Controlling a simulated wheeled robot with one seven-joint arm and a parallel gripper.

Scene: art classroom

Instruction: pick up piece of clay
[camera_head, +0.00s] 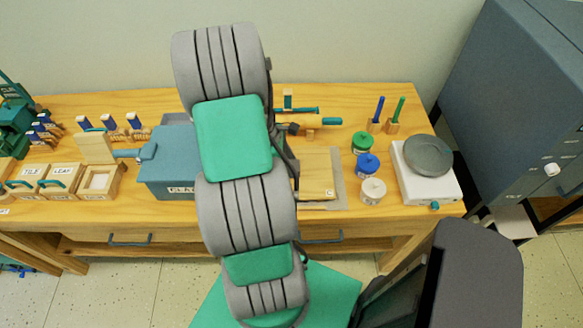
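A blue-grey box (165,176) with a partly covered label that seems to begin "CLA" stands on the wooden table, left of my arm. My arm hides its right side. I cannot make out any separate piece of clay; one could be inside the box or behind the arm. My grey and green arm runs up the middle of the head view, over the table. My gripper cannot be seen, so its fingers and anything in them are hidden.
The wooden table (425,116) stands against the wall. A board (318,170), lidded jars (367,166) and a white scale (431,187) lie right of my arm. Wooden boxes (100,182) stand at left. A large grey cabinet (490,90) is at right.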

